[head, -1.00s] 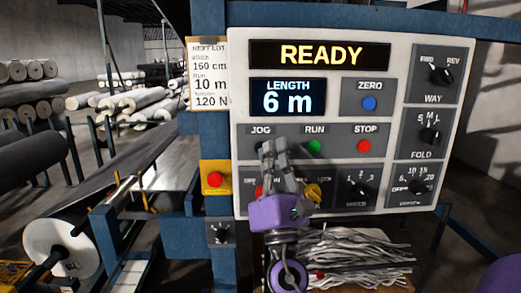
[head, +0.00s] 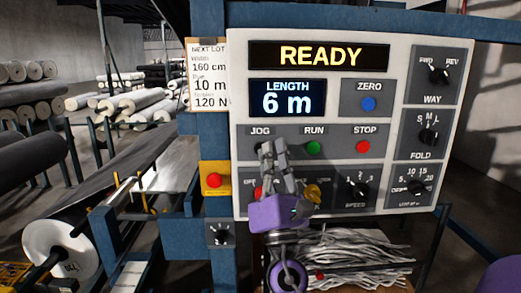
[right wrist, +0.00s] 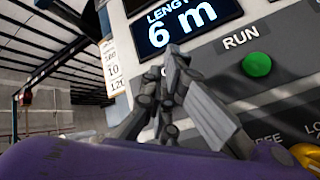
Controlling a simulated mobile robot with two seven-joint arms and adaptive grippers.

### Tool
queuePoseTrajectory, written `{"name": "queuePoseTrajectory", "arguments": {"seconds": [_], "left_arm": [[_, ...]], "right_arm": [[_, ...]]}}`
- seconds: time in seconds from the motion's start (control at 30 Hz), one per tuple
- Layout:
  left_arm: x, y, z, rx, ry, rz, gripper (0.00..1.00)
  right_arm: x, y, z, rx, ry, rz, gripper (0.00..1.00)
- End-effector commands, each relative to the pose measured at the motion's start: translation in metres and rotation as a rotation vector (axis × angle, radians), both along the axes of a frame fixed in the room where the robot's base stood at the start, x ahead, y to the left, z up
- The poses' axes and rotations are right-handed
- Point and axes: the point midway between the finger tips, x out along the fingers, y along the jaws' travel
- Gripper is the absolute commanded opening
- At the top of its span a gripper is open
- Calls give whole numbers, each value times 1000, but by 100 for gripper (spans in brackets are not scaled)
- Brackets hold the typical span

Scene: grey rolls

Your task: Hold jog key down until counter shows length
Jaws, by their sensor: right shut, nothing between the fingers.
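The counter (head: 287,98) on the white control panel reads LENGTH 6 m, and the display above it (head: 319,56) reads READY. The jog key lies under the JOG label (head: 260,131), mostly hidden behind my right gripper's fingers. My right gripper (head: 272,147) is shut and empty, its fingertips at the jog key. I cannot tell whether they touch or press it. The fingertips (right wrist: 172,58) also show in the right wrist view, just below the counter (right wrist: 183,22). A card (head: 208,75) left of the panel reads run 10 m. My left gripper is not in view.
The green RUN button (head: 313,147) is close right of the fingers, with the red STOP button (head: 363,147) farther right. The blue ZERO button (head: 369,103) is above. Knobs line the panel's right and lower parts. A red button on a yellow box (head: 215,180) stands left.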

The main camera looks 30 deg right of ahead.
Motion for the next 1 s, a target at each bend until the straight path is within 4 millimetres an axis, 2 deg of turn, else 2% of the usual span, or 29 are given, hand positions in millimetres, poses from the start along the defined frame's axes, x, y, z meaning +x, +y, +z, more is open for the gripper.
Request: {"name": "queuePoseTrajectory", "arguments": {"seconds": [1.0], "left_arm": [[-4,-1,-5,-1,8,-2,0]], "right_arm": [[8,-5,0,0,0,0,0]]}}
